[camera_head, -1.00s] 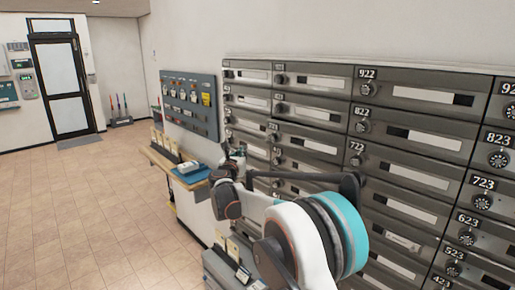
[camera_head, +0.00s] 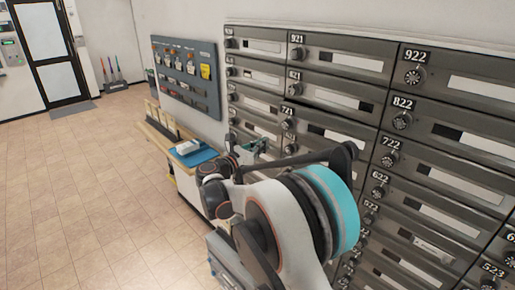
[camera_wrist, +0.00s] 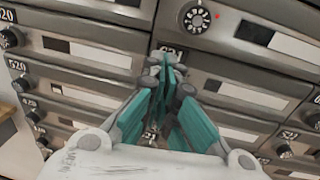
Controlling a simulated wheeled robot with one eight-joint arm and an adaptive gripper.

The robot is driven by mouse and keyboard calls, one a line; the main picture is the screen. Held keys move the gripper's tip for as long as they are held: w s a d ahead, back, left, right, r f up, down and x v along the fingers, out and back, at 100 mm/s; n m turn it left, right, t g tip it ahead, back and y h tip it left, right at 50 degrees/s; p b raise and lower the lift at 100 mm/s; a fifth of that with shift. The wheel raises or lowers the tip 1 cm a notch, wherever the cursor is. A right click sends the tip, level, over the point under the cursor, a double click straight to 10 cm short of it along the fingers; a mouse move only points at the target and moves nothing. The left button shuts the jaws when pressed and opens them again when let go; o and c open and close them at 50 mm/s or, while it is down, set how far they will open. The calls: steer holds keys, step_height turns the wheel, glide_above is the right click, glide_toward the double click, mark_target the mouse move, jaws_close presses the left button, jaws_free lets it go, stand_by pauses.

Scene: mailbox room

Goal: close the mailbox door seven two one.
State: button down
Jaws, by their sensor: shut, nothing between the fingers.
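The door 721 (camera_head: 335,134) is in the second column of grey mailboxes in the head view, below 821. It looks nearly level with its neighbours; I cannot tell whether it is fully closed. Its dial knob is at its left end. My gripper (camera_head: 257,148) is in front of the mailboxes, to the lower left of this door, partly hidden by my arm. In the wrist view my gripper (camera_wrist: 166,66) is shut and empty, its teal fingers together in front of the mailbox fronts. The fingers cover a number there, so I cannot tell which door that is.
A wooden ledge (camera_head: 158,136) with a blue pad (camera_head: 198,157) stands left of the mailboxes. A key board (camera_head: 187,75) hangs on the wall above it. The tiled floor (camera_head: 80,190) at left is clear. My arm hides several lower doors.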

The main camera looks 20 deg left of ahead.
steer(key=x, duration=0.8)
steer(key=shift+w+d, duration=0.1)
